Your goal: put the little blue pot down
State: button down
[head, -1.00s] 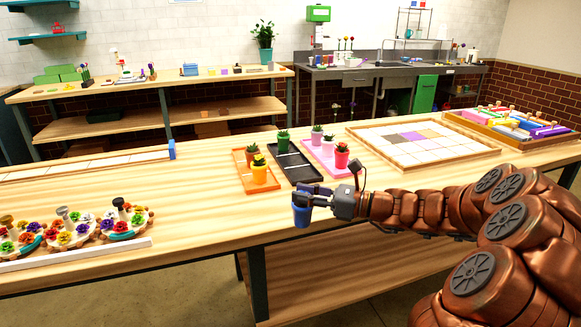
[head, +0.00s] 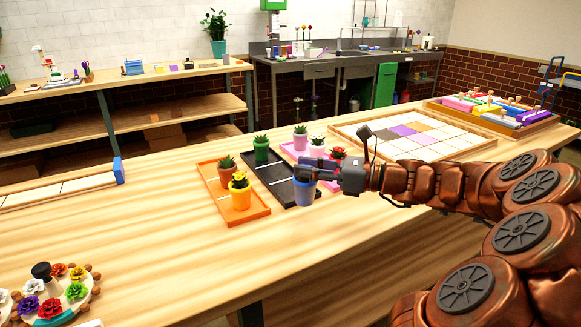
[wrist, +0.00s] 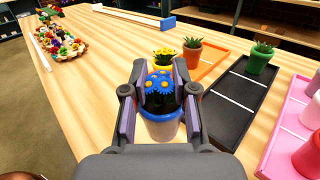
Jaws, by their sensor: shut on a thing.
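My gripper (head: 304,172) is shut on the little blue pot (head: 304,192), which holds blue flowers with yellow centres. In the wrist view the pot (wrist: 160,128) is upright between the fingers, which hide part of the plant. In the head view it overlaps the near end of the black tray (head: 283,178). In the wrist view it shows against bare wood beside that tray (wrist: 230,115). I cannot tell its exact height above the table. The green pot (head: 262,154) stands at the far end of the black tray.
A tiled board (head: 345,130) lies to the right. Bare wood (head: 150,230) is clear at the left.

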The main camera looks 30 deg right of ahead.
jog(key=w+d+f, duration=0.1)
jog(key=w, duration=0.3)
jog(key=w+d+f, duration=0.2)
jog(key=w, duration=0.2)
jog(key=w+d+f, duration=0.1)
jog(key=w+d, duration=0.1)
jog(key=w, duration=0.2)
jog(key=shift+f+b, duration=0.4)
jog(key=shift+a, duration=0.1)
jog(key=c, duration=0.9)
grip_release()
jog(key=shift+f, duration=0.1)
